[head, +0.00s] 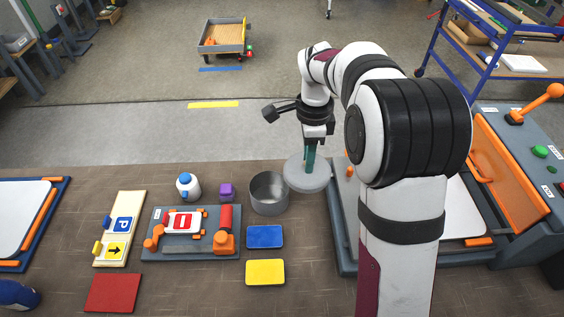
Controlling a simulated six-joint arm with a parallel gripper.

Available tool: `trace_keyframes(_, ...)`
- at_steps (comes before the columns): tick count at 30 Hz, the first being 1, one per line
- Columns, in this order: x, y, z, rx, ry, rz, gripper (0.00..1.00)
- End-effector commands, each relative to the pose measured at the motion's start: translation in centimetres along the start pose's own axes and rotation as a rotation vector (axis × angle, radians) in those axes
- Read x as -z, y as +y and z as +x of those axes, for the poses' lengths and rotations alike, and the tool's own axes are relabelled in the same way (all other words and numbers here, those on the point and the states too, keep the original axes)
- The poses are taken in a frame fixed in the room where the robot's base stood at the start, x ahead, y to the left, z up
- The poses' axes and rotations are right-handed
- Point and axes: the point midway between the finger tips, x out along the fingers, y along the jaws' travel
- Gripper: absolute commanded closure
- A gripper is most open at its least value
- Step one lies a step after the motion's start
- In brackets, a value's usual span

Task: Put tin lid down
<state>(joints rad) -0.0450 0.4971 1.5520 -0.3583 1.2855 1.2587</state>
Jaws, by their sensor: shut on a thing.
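The tin lid (304,181) is a round light grey disc with a raised part at its middle, partly hidden by the gripper. My gripper (310,170) points down and is shut on the lid at its middle. The lid appears held level, at the right side of the open tin (269,196), a grey metal cylinder standing on the table. The lid's left edge comes close to the tin's rim in the picture; I cannot tell its exact height. The tin's opening is uncovered and its inside shows.
A blue pad (265,237) and a yellow pad (265,272) lie in front of the tin. A large grey-framed press (345,240) stands right, partly behind my arm.

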Motion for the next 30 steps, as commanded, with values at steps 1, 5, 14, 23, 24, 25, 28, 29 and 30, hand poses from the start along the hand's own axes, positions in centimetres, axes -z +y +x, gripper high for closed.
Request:
trace_keyframes(1,0.8,0.2,-0.5,0.001,0.0,0.002,1.0)
trace_keyframes(5,1.7,1.3,-0.5,-0.003,0.001,-0.032,1.0)
trace_keyframes(14,0.6,8.9,5.7,-0.004,0.0,-0.347,1.0)
trace_keyframes(23,0.5,10.3,12.2,-0.004,-0.001,-0.396,1.0)
trace_keyframes(24,0.5,10.3,13.0,-0.005,-0.001,-0.395,1.0)
trace_keyframes(25,0.5,10.3,13.8,-0.006,-0.001,-0.394,1.0)
trace_keyframes(28,0.5,10.3,15.8,-0.005,-0.001,-0.395,1.0)
trace_keyframes(29,0.5,10.3,16.1,-0.004,-0.001,-0.394,1.0)
trace_keyframes(30,0.5,10.2,16.5,-0.002,-0.001,-0.393,1.0)
